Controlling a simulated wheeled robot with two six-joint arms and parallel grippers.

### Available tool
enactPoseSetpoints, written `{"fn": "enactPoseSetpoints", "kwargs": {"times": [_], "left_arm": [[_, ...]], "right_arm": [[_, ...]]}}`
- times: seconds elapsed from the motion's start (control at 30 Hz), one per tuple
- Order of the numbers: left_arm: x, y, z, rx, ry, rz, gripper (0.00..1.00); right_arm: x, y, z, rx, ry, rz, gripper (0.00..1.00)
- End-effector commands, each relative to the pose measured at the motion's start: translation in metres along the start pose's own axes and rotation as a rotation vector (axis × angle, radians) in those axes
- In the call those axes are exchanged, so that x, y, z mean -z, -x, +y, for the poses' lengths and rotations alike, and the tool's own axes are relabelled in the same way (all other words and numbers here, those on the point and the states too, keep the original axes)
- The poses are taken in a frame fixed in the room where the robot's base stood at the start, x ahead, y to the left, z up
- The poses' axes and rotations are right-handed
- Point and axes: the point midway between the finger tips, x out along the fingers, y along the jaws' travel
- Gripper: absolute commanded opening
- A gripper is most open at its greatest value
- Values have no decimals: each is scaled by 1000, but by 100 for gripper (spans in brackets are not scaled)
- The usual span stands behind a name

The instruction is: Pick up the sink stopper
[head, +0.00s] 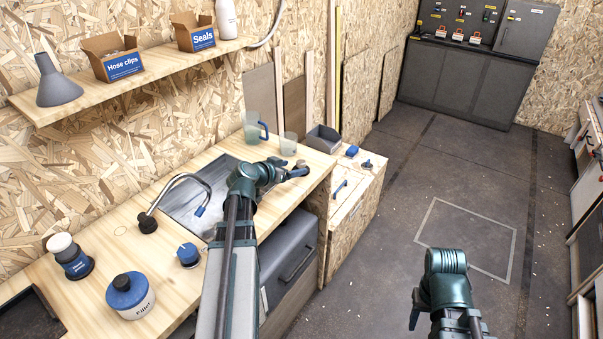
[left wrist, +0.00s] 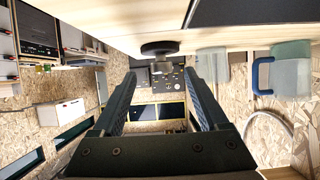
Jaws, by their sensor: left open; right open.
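A small dark round piece, which looks like the sink stopper (left wrist: 159,48), rests on the wooden counter, upside down in the left wrist view. It lies ahead of and between my left fingers, and I see no contact. In the head view a small grey round piece (head: 301,162) beside the left fingertips seems to be the same one, partly hidden by the gripper. My left gripper (head: 299,172) is open and level, low over the counter right of the sink (head: 178,203); its fingers also show in the left wrist view (left wrist: 160,78). My right gripper (head: 414,310) is open and empty above the floor.
A jug (head: 252,128) with a blue handle and a clear cup (head: 288,143) stand behind the left gripper. A grey bin (head: 323,138) is further right. The faucet (head: 148,222), a blue-topped knob (head: 188,255) and a filler tub (head: 130,296) are left. The floor at right is clear.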

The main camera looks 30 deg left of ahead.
Motion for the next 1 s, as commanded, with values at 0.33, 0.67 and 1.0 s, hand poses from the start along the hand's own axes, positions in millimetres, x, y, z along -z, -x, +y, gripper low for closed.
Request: {"fn": "enactPoseSetpoints", "kwargs": {"times": [0.33, 0.67, 1.0], "left_arm": [[0, -12, 0, 0, -1, -1, 76], [2, -52, -3, -2, -2, 0, 76], [4, -63, -2, 0, 0, -1, 76]], "right_arm": [[0, -5, 0, 0, 0, 0, 50], [1, -20, -2, 0, 0, 0, 50], [1, -23, -2, 0, 0, 0, 50]]}}
